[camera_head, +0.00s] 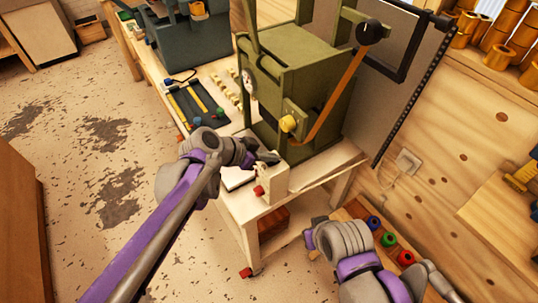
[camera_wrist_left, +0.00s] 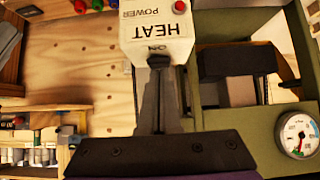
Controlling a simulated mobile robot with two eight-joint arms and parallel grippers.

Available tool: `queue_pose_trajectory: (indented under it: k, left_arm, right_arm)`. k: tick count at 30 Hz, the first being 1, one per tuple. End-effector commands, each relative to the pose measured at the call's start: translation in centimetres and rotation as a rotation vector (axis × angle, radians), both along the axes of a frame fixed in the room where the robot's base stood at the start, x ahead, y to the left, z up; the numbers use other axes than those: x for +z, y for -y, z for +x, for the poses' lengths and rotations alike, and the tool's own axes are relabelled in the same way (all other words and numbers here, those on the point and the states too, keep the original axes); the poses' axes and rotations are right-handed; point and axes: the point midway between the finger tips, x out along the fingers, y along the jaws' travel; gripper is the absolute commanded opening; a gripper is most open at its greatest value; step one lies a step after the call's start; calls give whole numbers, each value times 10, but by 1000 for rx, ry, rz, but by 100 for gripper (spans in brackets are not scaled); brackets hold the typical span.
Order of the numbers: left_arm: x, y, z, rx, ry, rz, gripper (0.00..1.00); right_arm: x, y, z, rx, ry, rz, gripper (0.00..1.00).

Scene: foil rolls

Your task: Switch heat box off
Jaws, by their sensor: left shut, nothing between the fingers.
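The heat box is a small white box (camera_head: 274,184) at the front corner of the workbench, below the green machine. In the left wrist view the heat box (camera_wrist_left: 150,22) shows upside-down lettering, HEAT, POWER and ON, and a red knob at its top right. My left gripper (camera_head: 268,158) is at the top of the box in the head view. In the wrist view its dark fingers (camera_wrist_left: 159,62) are together, with tips at the ON marking. They hide the switch there, so its position and any contact cannot be told. My right arm shows at the lower right, but its fingers do not.
The green machine (camera_head: 299,95) with an orange lever stands close behind the box. A dial gauge (camera_wrist_left: 298,135) is on its side. A tool tray (camera_head: 195,103) lies on the bench. Coloured rolls (camera_head: 388,240) sit in a low wooden tray at the right. Floor at left is open.

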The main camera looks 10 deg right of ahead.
Motion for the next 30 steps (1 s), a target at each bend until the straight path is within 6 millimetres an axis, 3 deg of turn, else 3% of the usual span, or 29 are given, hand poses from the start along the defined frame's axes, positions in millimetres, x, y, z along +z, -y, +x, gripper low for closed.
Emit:
queue_pose_trajectory:
  k: [24, 30]
  left_arm:
    - [6, 14, 5, 1, 1, -1, 0]
    - [31, 21, 10, 0, 5, 0, 0]
  right_arm:
    - [5, 0, 2, 0, 4, 0, 0]
    - [26, 0, 10, 0, 19, 0, 0]
